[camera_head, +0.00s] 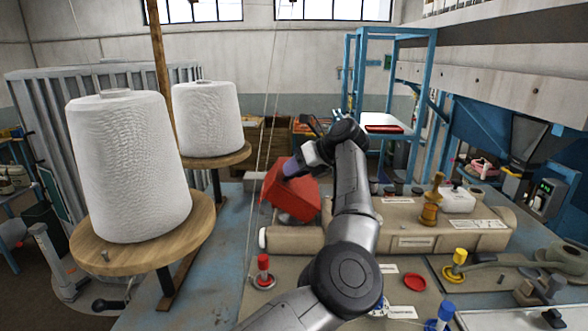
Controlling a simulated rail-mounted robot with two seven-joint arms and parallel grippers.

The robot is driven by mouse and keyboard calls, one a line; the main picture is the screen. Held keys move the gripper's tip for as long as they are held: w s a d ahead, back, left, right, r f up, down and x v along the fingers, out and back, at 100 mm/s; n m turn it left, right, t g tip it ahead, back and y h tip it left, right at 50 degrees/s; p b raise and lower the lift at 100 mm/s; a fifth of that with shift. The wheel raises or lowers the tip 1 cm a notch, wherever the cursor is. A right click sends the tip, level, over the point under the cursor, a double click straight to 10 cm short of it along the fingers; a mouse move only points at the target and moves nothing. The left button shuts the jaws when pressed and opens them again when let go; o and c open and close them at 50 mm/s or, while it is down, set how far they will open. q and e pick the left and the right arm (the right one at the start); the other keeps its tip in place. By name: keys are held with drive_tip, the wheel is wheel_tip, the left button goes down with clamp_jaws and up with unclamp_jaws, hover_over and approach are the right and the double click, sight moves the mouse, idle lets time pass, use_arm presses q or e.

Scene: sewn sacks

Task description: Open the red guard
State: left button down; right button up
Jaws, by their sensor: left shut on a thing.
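The red guard (290,197) is a box-like red cover at the middle of the machine. It sits tilted at the left end of the long beige housing (400,226). My left arm reaches up from the bottom, and its gripper (291,170) is at the guard's upper edge, by a purplish part. It is shut on the guard; the exact contact of the fingers is small and partly hidden. My arm covers part of the housing just right of the guard. My right gripper is not in view.
Two large white thread cones (130,165) (208,118) stand on round wooden stands at left. A red knob (263,265), a yellow knob (459,256) and a blue knob (446,310) rise from the bench. A brass post (431,205) stands on the housing. Thin threads hang left of the guard.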

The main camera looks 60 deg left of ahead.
use_arm(q)
drive_tip(key=c, duration=0.8)
unclamp_jaws()
drive_tip(key=shift+w+d+r, duration=0.3)
drive_tip(key=shift+d, duration=0.1)
drive_tip(key=shift+p+v, duration=1.35)
drive_tip(key=shift+v, duration=4.95)
drive_tip(key=shift+s+r, duration=0.1)
